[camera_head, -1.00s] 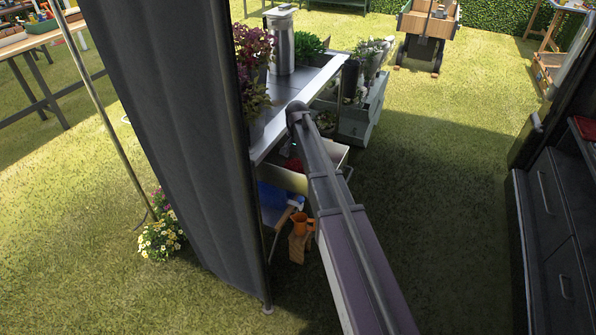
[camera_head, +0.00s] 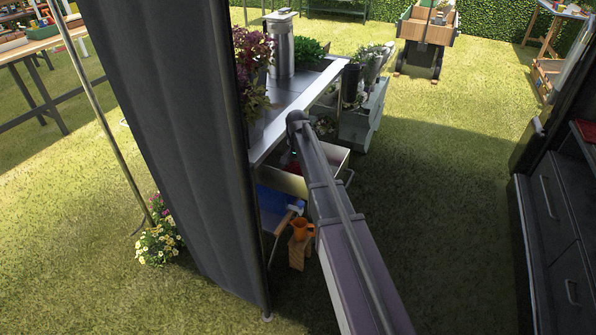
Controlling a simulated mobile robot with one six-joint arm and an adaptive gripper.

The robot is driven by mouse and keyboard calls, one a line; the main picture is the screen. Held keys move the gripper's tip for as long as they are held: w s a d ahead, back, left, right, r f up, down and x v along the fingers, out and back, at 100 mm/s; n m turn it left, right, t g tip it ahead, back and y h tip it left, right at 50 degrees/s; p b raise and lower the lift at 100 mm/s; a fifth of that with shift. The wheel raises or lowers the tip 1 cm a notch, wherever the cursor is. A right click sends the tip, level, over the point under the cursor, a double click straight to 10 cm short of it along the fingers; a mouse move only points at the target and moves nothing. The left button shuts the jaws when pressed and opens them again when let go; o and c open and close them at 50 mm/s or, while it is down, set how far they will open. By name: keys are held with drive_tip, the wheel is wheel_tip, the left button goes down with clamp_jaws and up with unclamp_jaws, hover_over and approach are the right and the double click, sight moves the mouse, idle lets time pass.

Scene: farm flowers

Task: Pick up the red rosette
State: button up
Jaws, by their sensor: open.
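A small patch of red (camera_head: 291,166) shows in the open drawer (camera_head: 284,181) under the grey-topped workbench (camera_head: 300,88). It may be the red rosette, but most of it is hidden and its shape cannot be made out. My arm reaches from the bottom of the picture up to the drawer, and its far end bends down there. My gripper is hidden behind the arm, over or in the drawer.
A dark curtain (camera_head: 185,150) hangs close on the left. Potted purple flowers (camera_head: 252,65) stand on the bench. An orange jug (camera_head: 301,229) sits on a wooden block below. A black cabinet (camera_head: 555,215) stands at right. Grass between is clear.

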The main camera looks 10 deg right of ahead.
sight(297, 165)
drive_tip(key=c, duration=0.9)
drive_tip(key=shift+s, duration=0.1)
drive_tip(key=shift+r, duration=0.1)
drive_tip(key=shift+r+p, duration=0.25)
drive_tip(key=shift+p, duration=0.05)
clamp_jaws()
wheel_tip(297, 165, up, 9)
drive_tip(key=p, duration=0.9)
drive_tip(key=shift+r, duration=0.15)
